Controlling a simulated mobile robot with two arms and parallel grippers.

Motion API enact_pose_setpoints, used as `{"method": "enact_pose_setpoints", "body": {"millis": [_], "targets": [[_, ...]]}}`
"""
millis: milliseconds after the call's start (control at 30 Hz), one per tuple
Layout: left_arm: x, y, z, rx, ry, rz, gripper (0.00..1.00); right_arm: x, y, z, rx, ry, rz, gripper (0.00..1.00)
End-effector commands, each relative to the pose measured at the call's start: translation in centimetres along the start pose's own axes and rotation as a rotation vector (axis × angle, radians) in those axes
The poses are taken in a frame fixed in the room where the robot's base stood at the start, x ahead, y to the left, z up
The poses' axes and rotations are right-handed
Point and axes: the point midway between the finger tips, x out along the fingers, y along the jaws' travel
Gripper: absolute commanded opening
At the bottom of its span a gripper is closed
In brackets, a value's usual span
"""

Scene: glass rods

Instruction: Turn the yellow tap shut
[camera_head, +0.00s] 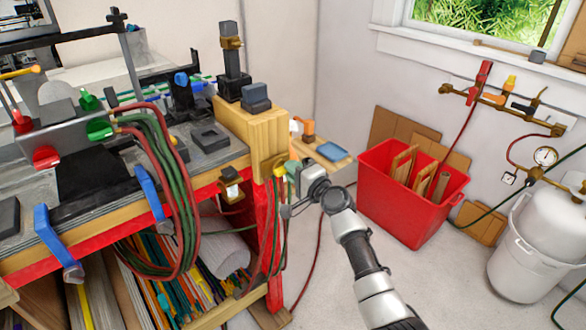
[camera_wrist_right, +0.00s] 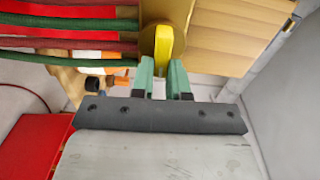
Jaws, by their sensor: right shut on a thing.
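The yellow tap (camera_wrist_right: 164,43) shows in the right wrist view as a flat upright lever in front of a round brass-coloured plate. In the head view a small yellow part of the tap (camera_head: 279,171) shows at the right end of the workbench. My right gripper (camera_head: 289,168) reaches it from the lower right. In the right wrist view its two green fingers (camera_wrist_right: 162,68) stand on either side of the lever's lower end and are shut on it. The fingers hide part of that end. My left gripper is not in view.
Red and green hoses (camera_head: 170,190) hang off the bench (camera_head: 255,130) close to the tap. A red crate (camera_head: 400,205) and a white tank (camera_head: 525,250) stand on the floor to the right. Bare floor lies around my right arm.

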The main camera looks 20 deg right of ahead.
Motion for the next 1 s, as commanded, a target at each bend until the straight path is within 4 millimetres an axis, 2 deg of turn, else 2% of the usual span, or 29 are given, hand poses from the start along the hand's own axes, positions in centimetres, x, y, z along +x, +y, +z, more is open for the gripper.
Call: {"method": "enact_pose_setpoints", "body": {"millis": [600,633,800,1000], "targets": [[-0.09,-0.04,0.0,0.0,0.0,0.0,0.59,-0.03,0.27,0.04,0.047,-0.001,0.003,0.0],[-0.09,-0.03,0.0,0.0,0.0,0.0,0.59,-0.03,0.27,0.04,0.047,-0.001,0.003,0.16],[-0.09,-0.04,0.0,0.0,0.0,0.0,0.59,-0.02,0.21,0.03,0.046,-0.001,0.002,0.4],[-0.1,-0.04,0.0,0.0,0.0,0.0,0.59,-0.01,0.14,0.02,0.044,0.0,0.001,0.4]]}}
